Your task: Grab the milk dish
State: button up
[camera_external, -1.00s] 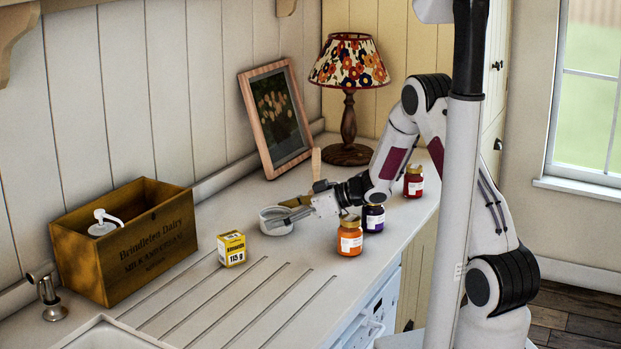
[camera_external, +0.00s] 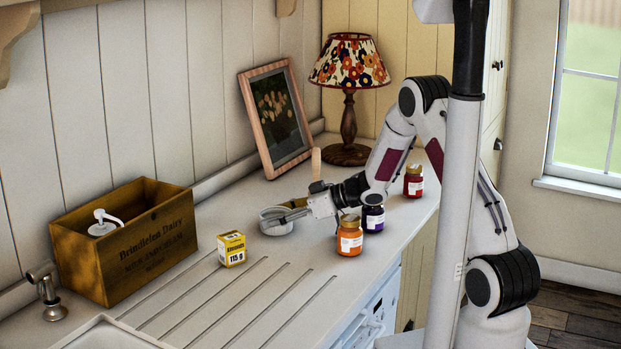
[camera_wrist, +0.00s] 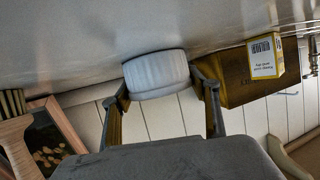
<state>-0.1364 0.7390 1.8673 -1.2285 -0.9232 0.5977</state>
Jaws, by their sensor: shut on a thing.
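The milk dish (camera_external: 277,222) is a small, round, pale dish on the counter, right of the yellow box in the external view. In the wrist view the dish (camera_wrist: 156,75) shows its pale side, between the two fingers of my gripper. My gripper (camera_external: 288,213) reaches it from the right, low over the counter, and is shut on it. In the wrist view the fingertips of my gripper (camera_wrist: 158,85) sit at the dish's two sides. I cannot see a clear gap under the dish.
A yellow box (camera_external: 231,248) stands left of the dish. Orange (camera_external: 350,238), purple (camera_external: 373,218) and red (camera_external: 413,181) jars stand to the right. A wooden crate (camera_external: 125,240) is farther left; a framed picture (camera_external: 276,118) and a lamp (camera_external: 348,125) stand behind.

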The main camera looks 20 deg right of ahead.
jog(key=shift+r, duration=0.1)
notch_tip(320, 180, up, 10)
dwell(0.9)
